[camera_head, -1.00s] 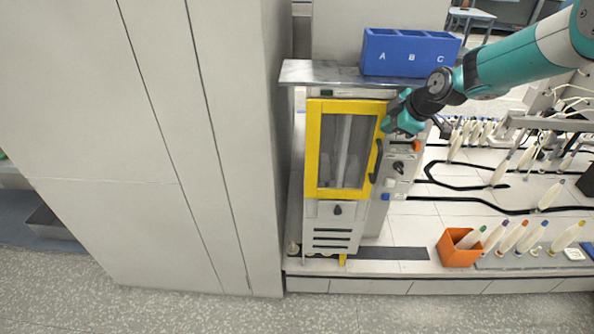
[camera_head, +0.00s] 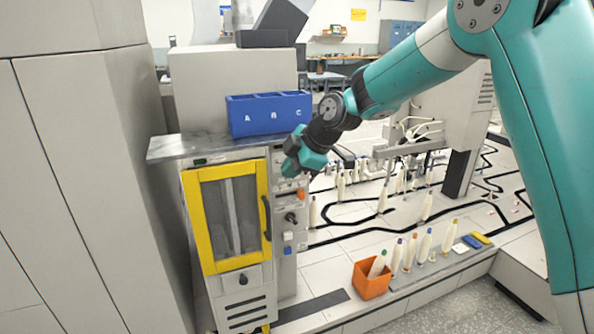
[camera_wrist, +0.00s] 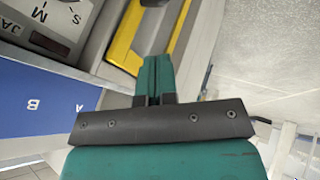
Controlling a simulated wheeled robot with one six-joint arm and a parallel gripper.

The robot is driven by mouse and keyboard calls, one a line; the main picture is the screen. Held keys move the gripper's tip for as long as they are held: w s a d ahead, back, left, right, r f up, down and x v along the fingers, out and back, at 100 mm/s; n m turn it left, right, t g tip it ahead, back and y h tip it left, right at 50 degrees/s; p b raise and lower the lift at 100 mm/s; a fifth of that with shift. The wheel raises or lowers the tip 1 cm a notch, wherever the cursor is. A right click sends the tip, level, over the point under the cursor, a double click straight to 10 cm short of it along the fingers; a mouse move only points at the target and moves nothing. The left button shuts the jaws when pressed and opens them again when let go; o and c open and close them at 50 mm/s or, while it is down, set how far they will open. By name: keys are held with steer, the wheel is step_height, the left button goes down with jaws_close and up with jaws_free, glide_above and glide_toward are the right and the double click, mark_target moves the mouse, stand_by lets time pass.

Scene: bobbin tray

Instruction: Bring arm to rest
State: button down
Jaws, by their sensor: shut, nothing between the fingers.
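My gripper (camera_head: 294,168) is at the end of my teal arm, in front of the right side of the oven-like cabinet with the yellow-framed door (camera_head: 228,215). In the wrist view its teal fingers (camera_wrist: 153,75) are pressed together with nothing between them. The yellow door frame also shows in the wrist view (camera_wrist: 128,38), beyond the fingers. The door looks closed in the head view. Whether the gripper touches the cabinet cannot be told.
A blue bin marked A, B, C (camera_head: 268,114) stands on the metal top (camera_head: 180,146) beside my gripper. An orange box (camera_head: 370,281) with a bobbin and several standing bobbins are at the lower right. A tall grey cabinet (camera_head: 90,180) stands at left.

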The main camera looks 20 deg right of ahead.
steer(key=s+r+m+g, duration=0.1)
steer(key=s+m, duration=0.2)
steer(key=s, duration=0.9)
steer(key=s+a+r+m+g, duration=0.1)
steer(key=s+m, duration=0.3)
steer(key=s, duration=0.8)
steer(key=s+a+r+m+g+h, duration=0.1)
steer(key=s+m+g, duration=0.2)
steer(key=s, duration=0.9)
steer(key=shift+s+m, duration=0.2)
steer(key=shift+m, duration=0.4)
steer(key=shift+r, duration=0.1)
